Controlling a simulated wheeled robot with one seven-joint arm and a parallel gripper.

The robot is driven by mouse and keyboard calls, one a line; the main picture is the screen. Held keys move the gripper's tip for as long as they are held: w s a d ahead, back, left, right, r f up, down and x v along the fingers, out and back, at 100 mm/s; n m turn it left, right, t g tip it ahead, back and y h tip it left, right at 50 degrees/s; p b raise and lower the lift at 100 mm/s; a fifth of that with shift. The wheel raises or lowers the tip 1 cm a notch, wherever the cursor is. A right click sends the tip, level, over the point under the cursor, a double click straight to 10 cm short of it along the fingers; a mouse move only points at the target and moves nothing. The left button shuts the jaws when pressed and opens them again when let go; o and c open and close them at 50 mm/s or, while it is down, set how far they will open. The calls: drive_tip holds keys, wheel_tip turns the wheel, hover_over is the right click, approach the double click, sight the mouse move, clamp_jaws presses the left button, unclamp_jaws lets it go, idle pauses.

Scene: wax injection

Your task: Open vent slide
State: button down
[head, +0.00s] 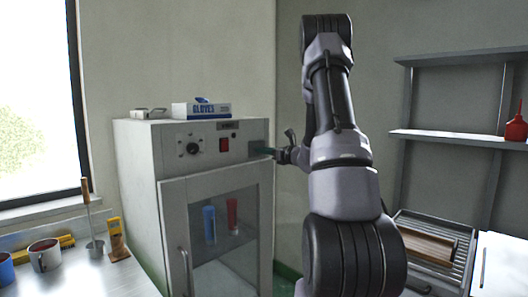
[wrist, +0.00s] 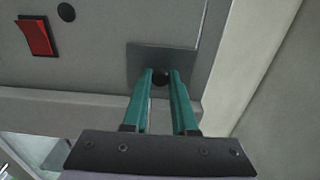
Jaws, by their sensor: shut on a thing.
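The vent slide shows in the wrist view as a dark round knob (wrist: 160,78) on a grey metal plate (wrist: 136,58), set in the upper front panel of a white cabinet (head: 135,160). My gripper (wrist: 160,80) has its two teal fingers on either side of the knob and is shut on it. In the head view my gripper (head: 268,151) reaches the plate at the right end of the panel from the right. The fingertips cover part of the knob, and any vent opening behind the plate is hidden.
A red switch (wrist: 36,37) and a black dial (head: 193,148) sit left of the plate. The cabinet's glass door (head: 225,260) is closed below. A glove box (head: 201,110) lies on top.

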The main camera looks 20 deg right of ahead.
idle(0.8)
wheel_tip(320, 180, up, 6)
drive_tip(key=shift+r, duration=0.25)
drive_tip(key=c, duration=0.7)
unclamp_jaws()
drive_tip(key=shift+r, duration=0.1)
drive_tip(key=shift+s+d, duration=0.15)
drive_tip(key=shift+s, duration=0.2)
drive_tip(key=v, duration=1)
